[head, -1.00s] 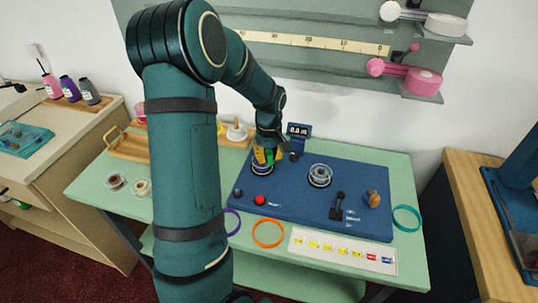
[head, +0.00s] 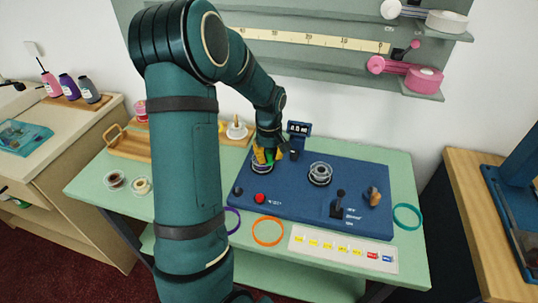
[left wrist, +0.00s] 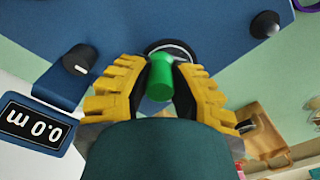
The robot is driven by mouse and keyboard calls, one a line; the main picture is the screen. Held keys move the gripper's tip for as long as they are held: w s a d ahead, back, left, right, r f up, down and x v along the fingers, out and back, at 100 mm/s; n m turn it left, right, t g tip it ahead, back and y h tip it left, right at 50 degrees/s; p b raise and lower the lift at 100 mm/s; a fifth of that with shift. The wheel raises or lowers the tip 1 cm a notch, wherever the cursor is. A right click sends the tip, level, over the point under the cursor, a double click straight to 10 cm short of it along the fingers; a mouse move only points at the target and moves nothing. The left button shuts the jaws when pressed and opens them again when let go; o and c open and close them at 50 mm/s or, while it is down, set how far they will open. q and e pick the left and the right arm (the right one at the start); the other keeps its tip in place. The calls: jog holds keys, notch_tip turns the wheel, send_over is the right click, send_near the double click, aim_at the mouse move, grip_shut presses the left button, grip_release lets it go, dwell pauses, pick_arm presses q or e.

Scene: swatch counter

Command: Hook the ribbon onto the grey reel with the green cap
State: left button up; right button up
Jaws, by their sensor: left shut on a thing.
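My left gripper (head: 267,156), with yellow fingers, is over the reel (head: 262,168) at the left of the blue board. In the left wrist view, its fingers (left wrist: 160,82) are on both sides of a green cap (left wrist: 159,78) and shut on it. A round dark base with a pale rim (left wrist: 172,48) shows behind the cap. The gripper hides most of this reel in the head view. A second, grey and clear-looking reel (head: 320,172) stands free to the right. I cannot make out a loose ribbon end. My right gripper is not in view.
The blue board (head: 290,208) carries a red button (head: 260,198), a black lever (head: 339,203) and a wooden knob (head: 374,197). A display (left wrist: 35,121) reads 0.0 m beside the gripper. An orange ring (head: 268,231) and a teal ring (head: 407,216) lie on the green table.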

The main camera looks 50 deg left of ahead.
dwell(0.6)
pick_arm(q)
jog(key=shift+r+p, duration=2.1)
jog(key=shift+r, duration=0.4)
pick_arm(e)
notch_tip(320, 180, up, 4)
